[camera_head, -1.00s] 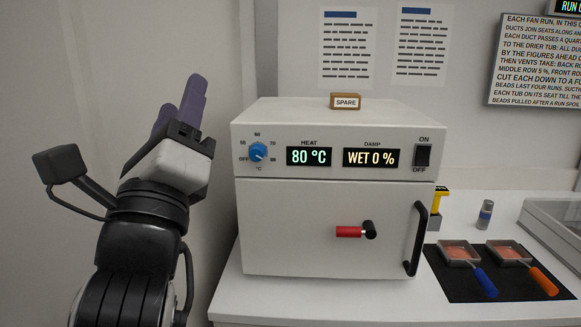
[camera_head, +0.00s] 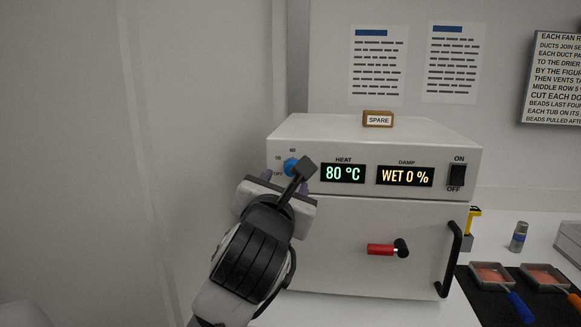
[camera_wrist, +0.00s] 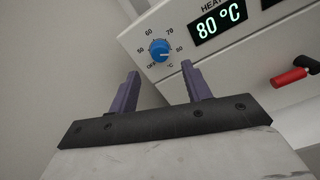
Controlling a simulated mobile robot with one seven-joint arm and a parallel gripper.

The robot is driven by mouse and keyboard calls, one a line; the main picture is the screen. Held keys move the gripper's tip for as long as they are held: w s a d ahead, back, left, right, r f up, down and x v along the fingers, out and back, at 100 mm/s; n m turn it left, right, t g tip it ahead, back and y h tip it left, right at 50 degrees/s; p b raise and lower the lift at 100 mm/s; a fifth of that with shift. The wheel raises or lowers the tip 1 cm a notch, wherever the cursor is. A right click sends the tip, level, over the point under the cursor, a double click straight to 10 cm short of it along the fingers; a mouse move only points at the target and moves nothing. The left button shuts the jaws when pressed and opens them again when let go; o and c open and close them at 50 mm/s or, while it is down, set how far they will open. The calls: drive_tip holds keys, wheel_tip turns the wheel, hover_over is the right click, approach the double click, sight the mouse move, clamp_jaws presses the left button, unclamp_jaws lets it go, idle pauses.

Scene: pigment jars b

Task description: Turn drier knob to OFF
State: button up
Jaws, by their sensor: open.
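The drier (camera_head: 345,228) is a white box with a closed front door. Its blue heat knob (camera_head: 290,166) is at the upper left of the front panel, partly behind my wrist parts. In the wrist view the knob (camera_wrist: 159,49) shows whole, with a scale from OFF at lower left to 80 at right; its pale mark points towards 80. The heat display (camera_head: 343,173) reads 80 °C. My gripper (camera_wrist: 160,70) is open and empty, its purple fingers pointing at the panel, one on each side below the knob. I see no contact with the knob.
A red-handled latch (camera_head: 381,249) and a black door handle (camera_head: 450,258) stick out from the door. A rocker switch (camera_head: 457,174) is at the panel's right. Trays with coloured handles lie on a black mat (camera_head: 497,313) at right. The left side is bare wall.

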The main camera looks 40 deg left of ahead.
drive_tip(key=p+x, duration=0.1)
drive_tip(key=x, duration=0.5)
drive_tip(key=shift+c, duration=0.3)
drive_tip(key=c, duration=0.9)
